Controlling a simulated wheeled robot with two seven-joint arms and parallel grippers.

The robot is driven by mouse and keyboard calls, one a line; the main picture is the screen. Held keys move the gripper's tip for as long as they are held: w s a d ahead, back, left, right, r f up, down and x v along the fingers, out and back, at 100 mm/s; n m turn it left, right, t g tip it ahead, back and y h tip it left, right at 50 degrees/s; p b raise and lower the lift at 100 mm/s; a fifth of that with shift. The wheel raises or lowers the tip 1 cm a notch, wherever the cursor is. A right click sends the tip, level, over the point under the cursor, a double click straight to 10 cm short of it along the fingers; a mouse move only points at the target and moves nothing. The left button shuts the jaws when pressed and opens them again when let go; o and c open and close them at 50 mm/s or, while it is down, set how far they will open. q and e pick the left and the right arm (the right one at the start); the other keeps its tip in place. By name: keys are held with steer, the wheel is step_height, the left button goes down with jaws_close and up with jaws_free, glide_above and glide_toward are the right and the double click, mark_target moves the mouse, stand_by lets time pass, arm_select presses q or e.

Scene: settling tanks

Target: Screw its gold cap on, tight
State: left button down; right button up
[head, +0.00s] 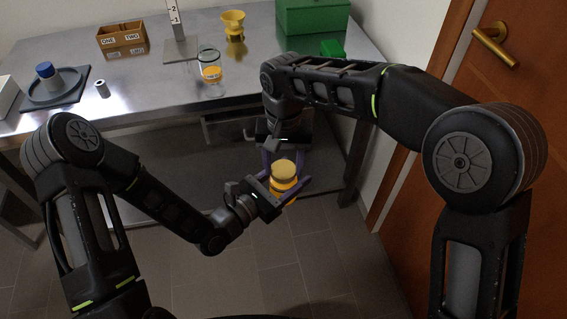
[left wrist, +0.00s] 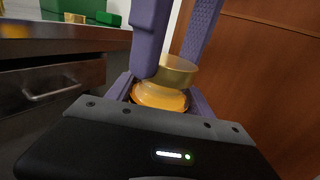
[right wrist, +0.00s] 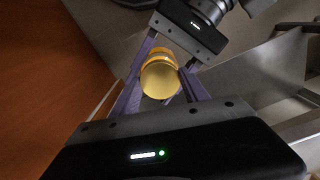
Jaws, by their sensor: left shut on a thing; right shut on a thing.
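A small jar with yellow-orange contents (head: 283,187) is held in the air in front of the table. Its gold cap (head: 285,167) is at the jar's mouth; how far it is threaded cannot be told. My left gripper (head: 288,193) is shut around the jar body, which also shows in the left wrist view (left wrist: 160,96).
A wooden door (head: 480,170) stands on the right.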

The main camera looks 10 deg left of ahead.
steer(key=shift+f, duration=0.5)
